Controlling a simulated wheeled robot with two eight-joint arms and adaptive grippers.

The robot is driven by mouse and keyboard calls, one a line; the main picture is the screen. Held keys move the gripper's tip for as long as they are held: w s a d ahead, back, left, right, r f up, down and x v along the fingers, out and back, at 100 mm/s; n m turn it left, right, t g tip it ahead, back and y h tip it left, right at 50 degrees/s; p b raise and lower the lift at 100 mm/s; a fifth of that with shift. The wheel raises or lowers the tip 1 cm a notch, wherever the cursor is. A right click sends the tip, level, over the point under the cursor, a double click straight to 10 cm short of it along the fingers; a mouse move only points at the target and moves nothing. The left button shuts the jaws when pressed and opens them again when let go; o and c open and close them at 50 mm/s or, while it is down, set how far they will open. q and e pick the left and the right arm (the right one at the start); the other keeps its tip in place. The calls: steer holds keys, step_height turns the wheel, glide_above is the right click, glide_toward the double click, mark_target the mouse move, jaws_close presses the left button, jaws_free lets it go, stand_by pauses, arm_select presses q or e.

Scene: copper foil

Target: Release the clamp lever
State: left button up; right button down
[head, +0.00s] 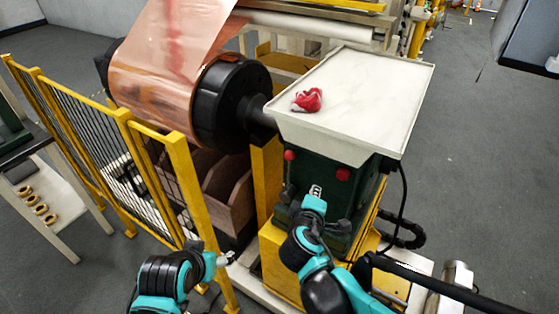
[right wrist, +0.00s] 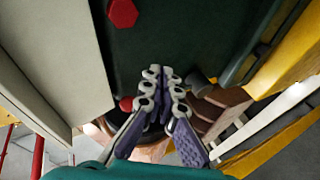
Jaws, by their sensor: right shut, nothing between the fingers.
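The clamp lever is most likely the dark rod with a red ball (head: 290,156) on the green front of the machine, left of a red knob (head: 343,174). In the right wrist view a red ball (right wrist: 127,104) shows left of the fingers, and a red hexagonal knob (right wrist: 122,13) shows above. My right gripper (right wrist: 165,76) is shut and empty, its fingertips together close to the green panel. Whether it touches anything cannot be told. In the head view my right wrist mostly hides the fingers. My left gripper (head: 228,258) is low by the yellow fence; its fingers are too small to judge.
A white tray top (head: 390,95) with a crumpled red cloth (head: 307,100) overhangs the panel. A copper foil roll (head: 155,85) is at left. A yellow fence (head: 125,150) borders the left, a black cable (head: 403,205) the right. Grey floor is open at right.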

steer(key=w+a+r+n+t+y, duration=0.1)
steer(key=a+n+t, duration=0.1)
steer(key=a, duration=0.4)
steer(key=a+r+n+t+y, duration=0.1)
steer(key=a+n, duration=0.4)
steer(key=a, duration=0.2)
steer(key=shift+w+a+r+t+y, duration=0.15)
steer(key=shift+w+a+t+y, duration=0.1)
steer(key=shift+w+t+y, duration=0.15)
steer(key=w+d+b, duration=0.3)
steer(key=w, duration=0.5)
steer(key=shift+w+d, duration=0.4)
steer(key=shift+s+d, duration=0.1)
